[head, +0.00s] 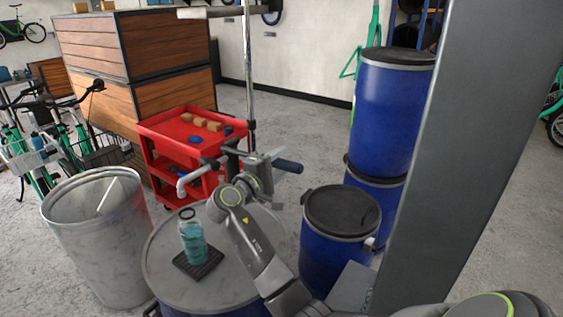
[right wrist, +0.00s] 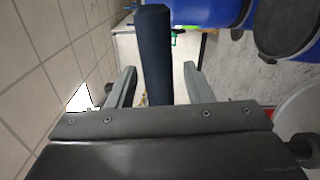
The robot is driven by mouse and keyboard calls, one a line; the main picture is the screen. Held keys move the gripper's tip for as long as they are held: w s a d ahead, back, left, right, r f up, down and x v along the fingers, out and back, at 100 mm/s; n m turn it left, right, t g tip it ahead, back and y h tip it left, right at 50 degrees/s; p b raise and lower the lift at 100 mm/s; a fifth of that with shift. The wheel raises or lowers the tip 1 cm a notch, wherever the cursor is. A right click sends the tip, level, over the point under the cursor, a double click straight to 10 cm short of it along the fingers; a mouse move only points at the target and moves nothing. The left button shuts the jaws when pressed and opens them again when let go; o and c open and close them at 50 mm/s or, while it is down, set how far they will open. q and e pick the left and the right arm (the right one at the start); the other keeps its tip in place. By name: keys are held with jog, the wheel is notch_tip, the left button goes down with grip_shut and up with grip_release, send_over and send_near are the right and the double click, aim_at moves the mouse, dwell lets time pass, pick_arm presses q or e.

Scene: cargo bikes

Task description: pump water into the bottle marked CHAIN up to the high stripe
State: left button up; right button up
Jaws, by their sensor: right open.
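A clear bottle (head: 193,243) with blue-green water in it stands upright on a black square mat (head: 208,262) on the drum lid. The water reaches partway up; its marking and stripes are too small to read. A pale bent spout (head: 190,184) hangs above the bottle. A dark blue pump handle (head: 288,166) sticks out to the right of the pump. My right gripper (head: 268,160) is at the handle. In the right wrist view the handle (right wrist: 155,55) lies between my open fingers (right wrist: 158,85), with a gap on each side. My left gripper is not in view.
The grey drum lid (head: 165,272) carries the mat. A metal bin (head: 100,235) stands to its left and blue barrels (head: 335,235) to its right. A red cart (head: 190,140) is behind. A grey post blocks part of the right side.

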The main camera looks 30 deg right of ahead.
jog(key=shift+a, duration=0.15)
grip_shut()
notch_tip(320, 180, down, 2)
jog(key=m+b, duration=0.1)
jog(key=b, duration=0.2)
jog(key=shift+f, duration=0.1)
jog(key=shift+s, duration=0.1)
grip_release()
